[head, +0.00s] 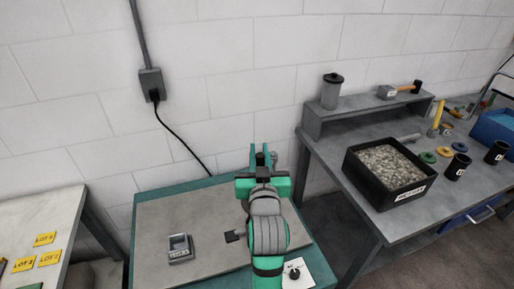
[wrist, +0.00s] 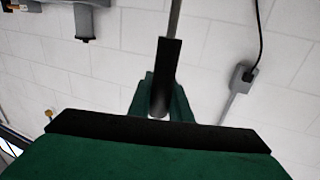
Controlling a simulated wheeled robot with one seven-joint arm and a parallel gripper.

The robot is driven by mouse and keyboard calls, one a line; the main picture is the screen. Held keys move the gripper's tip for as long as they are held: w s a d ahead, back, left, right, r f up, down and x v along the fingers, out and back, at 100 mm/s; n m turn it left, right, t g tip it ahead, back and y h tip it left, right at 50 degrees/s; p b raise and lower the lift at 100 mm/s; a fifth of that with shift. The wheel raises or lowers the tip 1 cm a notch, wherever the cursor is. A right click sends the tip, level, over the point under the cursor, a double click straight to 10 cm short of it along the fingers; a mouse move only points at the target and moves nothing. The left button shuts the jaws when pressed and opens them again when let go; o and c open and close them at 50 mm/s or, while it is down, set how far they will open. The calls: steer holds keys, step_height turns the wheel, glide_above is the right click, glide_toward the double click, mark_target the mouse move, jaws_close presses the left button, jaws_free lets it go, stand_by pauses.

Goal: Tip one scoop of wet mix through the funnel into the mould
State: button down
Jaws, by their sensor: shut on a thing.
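My gripper (head: 263,158) is up above the back of the green-edged bench and shut on a dark handle. In the wrist view the handle (wrist: 166,70) lies between my fingertips (wrist: 160,103), and a thin grey shaft runs from it out of frame. It looks like the scoop, but its bowl and any load are not clearly visible. A black bin (head: 408,196) on the right bench holds a grey, lumpy mix (head: 388,163); I cannot tell whether it is wet. I cannot make out the funnel or the mould; my arm covers part of the bench.
On the green-edged bench (head: 145,222) are a small grey square device (head: 180,248), a small dark piece (head: 233,237) and a knob panel (head: 296,274). Black cups (head: 457,167) stand right of the bin.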

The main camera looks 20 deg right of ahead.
steer(key=shift+s+f, duration=0.1)
steer(key=shift+f, duration=1.65)
steer(key=w+d+f+m+g+y, duration=0.2)
steer(key=w+d+f+m+g, duration=0.1)
steer(key=d, duration=0.3)
steer(key=shift+w+d+f+m+g+y, duration=0.3)
steer(key=shift+f+m+g+y, duration=0.1)
steer(key=shift+f+m+g, duration=0.35)
steer(key=shift+r, duration=0.1)
steer(key=shift+w+d+f+m+g+y, duration=0.35)
steer(key=shift+d+f+g+y, duration=0.1)
steer(key=shift+f, duration=0.25)
steer(key=shift+w+d+f+m+g+y, duration=0.2)
steer(key=shift+d+f+m+g+y, duration=0.15)
steer(key=shift+f, duration=0.35)
